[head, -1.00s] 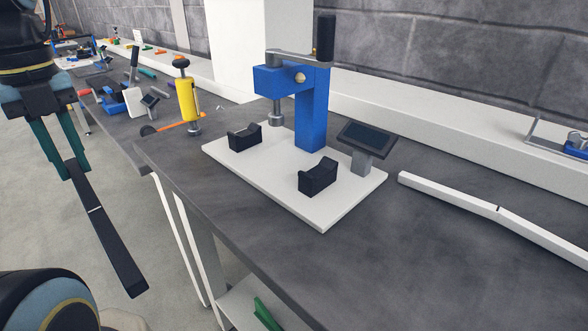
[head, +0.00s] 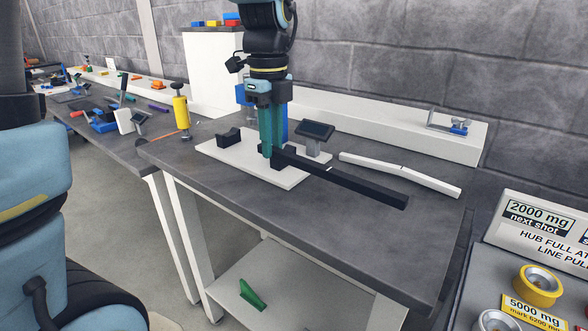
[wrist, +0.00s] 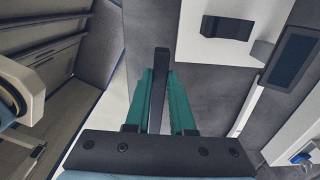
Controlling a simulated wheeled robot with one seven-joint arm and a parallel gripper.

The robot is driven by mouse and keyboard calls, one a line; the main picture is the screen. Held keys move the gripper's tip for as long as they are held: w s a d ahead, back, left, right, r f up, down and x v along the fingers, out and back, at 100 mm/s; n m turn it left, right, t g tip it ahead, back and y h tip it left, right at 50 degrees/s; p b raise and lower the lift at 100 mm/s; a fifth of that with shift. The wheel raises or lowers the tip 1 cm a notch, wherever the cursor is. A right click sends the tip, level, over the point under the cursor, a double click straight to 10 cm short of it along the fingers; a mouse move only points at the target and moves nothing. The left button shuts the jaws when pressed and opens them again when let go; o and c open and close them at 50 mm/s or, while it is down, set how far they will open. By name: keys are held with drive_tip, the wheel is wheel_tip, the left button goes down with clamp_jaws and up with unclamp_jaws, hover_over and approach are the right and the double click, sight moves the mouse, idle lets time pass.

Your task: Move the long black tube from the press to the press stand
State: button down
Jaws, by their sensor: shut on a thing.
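The long black tube (head: 350,182) is in my gripper (head: 268,150), whose teal fingers are shut on it near its left end. In the head view it slants down to the right over the grey bench top. Whether it touches anything is unclear. In the wrist view the tube (wrist: 162,65) stands between the fingers (wrist: 160,95). The blue press (head: 243,94) is mostly hidden behind my gripper. Its white base plate (head: 222,152) carries a black notched cradle (head: 229,137) at left. The right cradle is hidden or merges with the tube. One cradle (wrist: 228,27) shows in the wrist view.
A dark screen on a grey post (head: 316,131) stands just right of my gripper. A white angled bar (head: 400,175) lies behind the tube. A yellow clamp-like tool (head: 181,112) stands at left. The bench front is clear.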

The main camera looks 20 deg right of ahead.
sight(274, 195)
wheel_tip(274, 195, down, 9)
drive_tip(key=shift+p, duration=0.65)
drive_tip(key=shift+f, duration=0.15)
drive_tip(key=c, duration=1.1)
unclamp_jaws()
drive_tip(key=shift+o, duration=0.3)
wheel_tip(274, 195, up, 12)
drive_tip(key=shift+w+a+r+b, duration=0.1)
drive_tip(key=shift+r+b, duration=0.05)
drive_tip(key=shift+b, duration=0.5)
